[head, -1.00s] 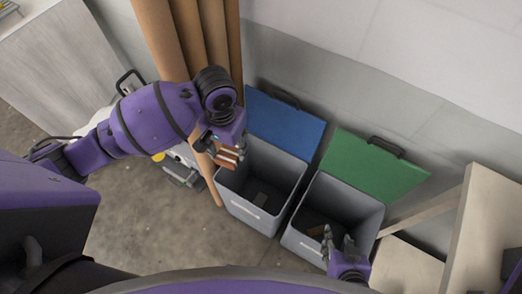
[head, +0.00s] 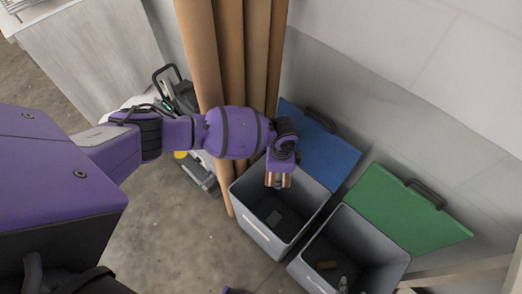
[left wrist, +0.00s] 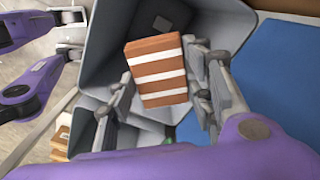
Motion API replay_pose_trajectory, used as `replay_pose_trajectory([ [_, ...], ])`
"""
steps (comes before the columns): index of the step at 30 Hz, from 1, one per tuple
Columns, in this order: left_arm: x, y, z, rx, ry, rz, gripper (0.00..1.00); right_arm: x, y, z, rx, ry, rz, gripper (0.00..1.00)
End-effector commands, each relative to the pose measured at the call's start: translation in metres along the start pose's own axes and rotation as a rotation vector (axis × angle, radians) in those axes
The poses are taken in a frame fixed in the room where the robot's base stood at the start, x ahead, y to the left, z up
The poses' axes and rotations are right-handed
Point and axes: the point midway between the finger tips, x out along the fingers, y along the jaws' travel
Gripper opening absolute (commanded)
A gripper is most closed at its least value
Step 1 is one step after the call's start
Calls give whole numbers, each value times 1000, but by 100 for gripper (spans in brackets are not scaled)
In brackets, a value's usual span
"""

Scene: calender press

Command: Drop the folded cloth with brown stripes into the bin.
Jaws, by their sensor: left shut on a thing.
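The folded cloth, brown with white stripes (head: 279,181), hangs in my left gripper (head: 280,176). The left wrist view shows the cloth (left wrist: 158,72) between the two fingers of the gripper (left wrist: 166,82), which is shut on it. The cloth is over the opening of the grey bin with the blue lid (head: 254,225), above its rim and apart from its floor. That bin's lid (head: 325,150) stands open.
A dark flat thing (head: 283,220) lies in the blue-lidded bin. Tall brown rolls (head: 232,75) stand behind my left arm.

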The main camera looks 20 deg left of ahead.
Motion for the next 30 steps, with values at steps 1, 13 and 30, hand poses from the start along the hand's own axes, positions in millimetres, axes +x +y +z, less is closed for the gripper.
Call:
replay_pose_trajectory([
  [1, 9, 0, -1, 2, 0, 1, 24, 3, 0, 8, -2, -11, -1, 40],
  [13, 46, -1, -2, 1, 2, -2, 24, 20, -2, 34, -17, -44, -6, 40],
  [30, 44, -3, -2, 0, 3, -6, 70, 18, -2, 31, -14, -37, -4, 40],
])
